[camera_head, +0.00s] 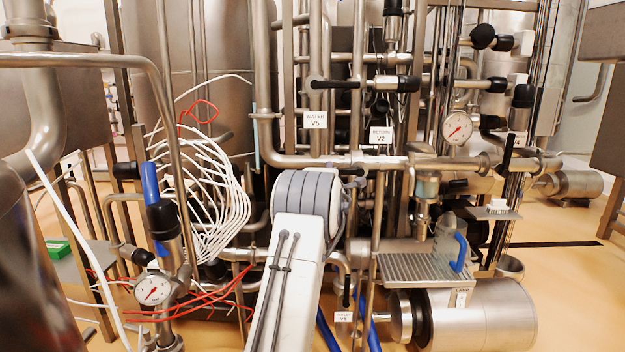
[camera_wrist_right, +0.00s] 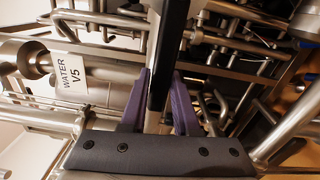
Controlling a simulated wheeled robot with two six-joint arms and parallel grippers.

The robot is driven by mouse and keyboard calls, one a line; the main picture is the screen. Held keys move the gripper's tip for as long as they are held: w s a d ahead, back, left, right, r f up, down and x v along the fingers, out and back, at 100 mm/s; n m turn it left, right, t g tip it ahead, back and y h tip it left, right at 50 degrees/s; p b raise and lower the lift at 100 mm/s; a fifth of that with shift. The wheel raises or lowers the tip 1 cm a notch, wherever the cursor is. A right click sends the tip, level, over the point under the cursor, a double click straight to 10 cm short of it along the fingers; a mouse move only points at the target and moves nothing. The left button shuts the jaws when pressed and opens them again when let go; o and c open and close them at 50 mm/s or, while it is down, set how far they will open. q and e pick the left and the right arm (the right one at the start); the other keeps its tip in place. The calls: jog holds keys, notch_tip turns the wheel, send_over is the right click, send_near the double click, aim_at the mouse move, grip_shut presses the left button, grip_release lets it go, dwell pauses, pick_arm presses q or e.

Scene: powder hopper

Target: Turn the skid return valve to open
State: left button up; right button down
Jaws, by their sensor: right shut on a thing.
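The white label "RETURN V2" (camera_head: 381,135) hangs on the pipework right of centre in the head view, with a dark valve body near it. The label "WATER V5" (camera_head: 315,120) is to its left, and it also shows tilted in the right wrist view (camera_wrist_right: 70,83). In the wrist view my right gripper (camera_wrist_right: 162,76) has its purple fingers either side of a long black lever bar (camera_wrist_right: 160,60) and is shut on it. I cannot tell for sure which valve this bar belongs to. The head view hides this gripper behind my arm. My left gripper is not in view.
A horizontal black handle (camera_head: 336,84) is above the V5 label. A pressure gauge (camera_head: 457,128) is at right and another gauge (camera_head: 152,289) at lower left. White hoses (camera_head: 215,190) coil at left. A motor (camera_head: 475,312) sits low right. Pipes crowd my arm closely.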

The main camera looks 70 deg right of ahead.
jog(key=shift+s+f+n, duration=0.1)
jog(key=shift+f+n, duration=0.2)
jog(key=shift+f, duration=0.7)
jog(key=shift+b, duration=0.3)
jog(key=c, duration=0.7)
grip_release()
jog(key=shift+r, duration=0.3)
jog(key=shift+a, duration=0.1)
jog(key=b+v, duration=0.1)
jog(key=v, duration=0.9)
jog(key=shift+a+r+b, duration=0.15)
jog(key=shift+a+b, duration=0.05)
jog(key=shift+b, duration=0.2)
